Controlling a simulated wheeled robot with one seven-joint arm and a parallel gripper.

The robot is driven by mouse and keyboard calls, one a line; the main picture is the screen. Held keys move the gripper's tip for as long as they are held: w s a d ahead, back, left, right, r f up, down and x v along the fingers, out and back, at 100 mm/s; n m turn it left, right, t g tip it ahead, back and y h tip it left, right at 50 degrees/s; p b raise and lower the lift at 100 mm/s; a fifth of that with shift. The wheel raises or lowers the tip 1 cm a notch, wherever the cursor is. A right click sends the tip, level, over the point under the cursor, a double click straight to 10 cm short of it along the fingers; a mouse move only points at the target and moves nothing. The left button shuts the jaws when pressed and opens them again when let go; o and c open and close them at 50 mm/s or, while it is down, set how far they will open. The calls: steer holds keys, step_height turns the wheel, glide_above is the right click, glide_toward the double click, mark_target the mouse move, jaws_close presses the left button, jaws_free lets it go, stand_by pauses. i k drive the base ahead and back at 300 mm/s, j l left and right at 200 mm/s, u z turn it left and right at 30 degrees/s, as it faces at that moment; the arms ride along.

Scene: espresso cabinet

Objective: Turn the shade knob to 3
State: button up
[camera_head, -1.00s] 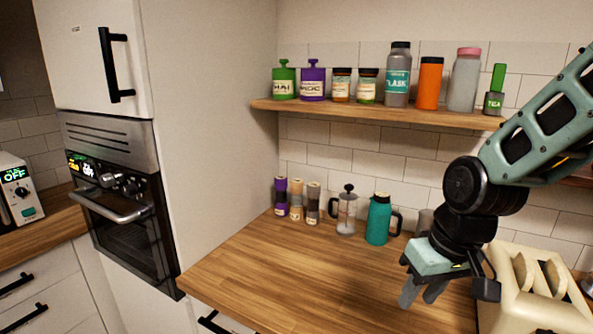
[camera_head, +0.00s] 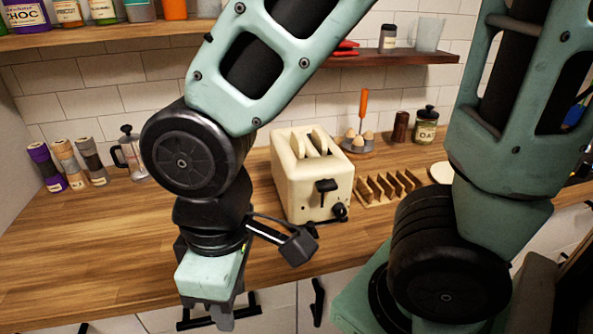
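The cream toaster (camera_head: 293,187) stands on the wooden counter with bread in its slots. A black lever shows on its front, with a round black knob (camera_head: 340,211) at the lower right. The knob is probably the shade knob. Its marks and setting are too small to read. My gripper (camera_head: 222,318) points down at the counter's front edge, to the left of and nearer than the toaster, apart from the knob. I see nothing held in it, but whether its fingers are open or shut is unclear.
A toast rack (camera_head: 388,188) stands just right of the toaster, with an egg holder (camera_head: 357,146) behind. The counter (camera_head: 90,235) at left is clear. My arm hides part of the counter.

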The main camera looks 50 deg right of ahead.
mark_target(339, 209)
steer(key=k+j+z, duration=0.2)
steer(key=z, duration=0.15)
steer(key=k+z, duration=0.35)
steer(key=k+j+z, duration=0.1)
steer(key=k+z, duration=0.25)
steer(key=i, duration=0.1)
